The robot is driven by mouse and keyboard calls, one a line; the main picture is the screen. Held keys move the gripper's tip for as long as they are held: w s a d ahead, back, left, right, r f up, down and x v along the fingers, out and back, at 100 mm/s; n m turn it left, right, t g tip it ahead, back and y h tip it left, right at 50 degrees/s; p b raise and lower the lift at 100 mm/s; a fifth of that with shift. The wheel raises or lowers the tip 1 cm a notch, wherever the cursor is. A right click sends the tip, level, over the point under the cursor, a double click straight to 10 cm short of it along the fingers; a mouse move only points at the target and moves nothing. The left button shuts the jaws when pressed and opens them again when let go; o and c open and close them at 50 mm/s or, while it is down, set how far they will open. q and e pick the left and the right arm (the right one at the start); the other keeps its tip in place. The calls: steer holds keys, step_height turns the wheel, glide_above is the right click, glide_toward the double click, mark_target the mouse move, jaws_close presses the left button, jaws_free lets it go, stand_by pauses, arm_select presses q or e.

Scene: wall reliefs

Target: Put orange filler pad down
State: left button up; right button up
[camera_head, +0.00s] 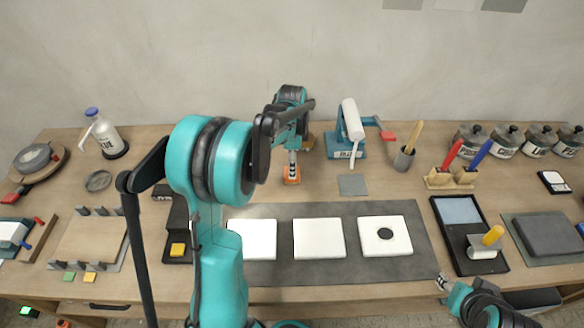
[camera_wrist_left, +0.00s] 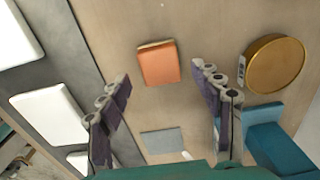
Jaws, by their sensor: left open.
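The orange filler pad (camera_head: 291,176) lies flat on the wooden table behind the grey mat. In the left wrist view the pad (camera_wrist_left: 158,62) sits ahead of the fingertips, between their lines, with no finger touching it. My left gripper (camera_head: 292,152) is above the pad, pointing down. In the left wrist view the left gripper (camera_wrist_left: 164,98) has its two fingers wide apart with nothing between them. My right gripper (camera_head: 442,284) is low at the right, near the table's front edge; its finger state is too small to tell.
A grey mat (camera_head: 280,211) with several white tiles lies in front. A brass round object (camera_wrist_left: 275,64) and a teal-based dispenser (camera_head: 346,150) stand close to the left gripper. A small grey square (camera_head: 353,185) lies to the right. Bare table separates the pad and mat.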

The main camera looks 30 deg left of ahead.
arm_select(q)
step_height(320, 180, up, 8)
steer(key=p, duration=0.2)
steer(key=s+d+r+n+t, duration=0.4)
steer(key=s+d+r+n, duration=0.2)
steer(key=s+d, duration=0.4)
steer(key=s+d+f+n+t, duration=0.3)
steer(key=s+d+n, duration=0.2)
steer(key=s, duration=0.4)
steer(key=shift+d+f+n, duration=0.15)
steer(key=shift+d+n, duration=0.1)
steer(key=shift+n, duration=0.05)
steer(key=shift+f, duration=0.15)
steer(key=shift+o, duration=0.3)
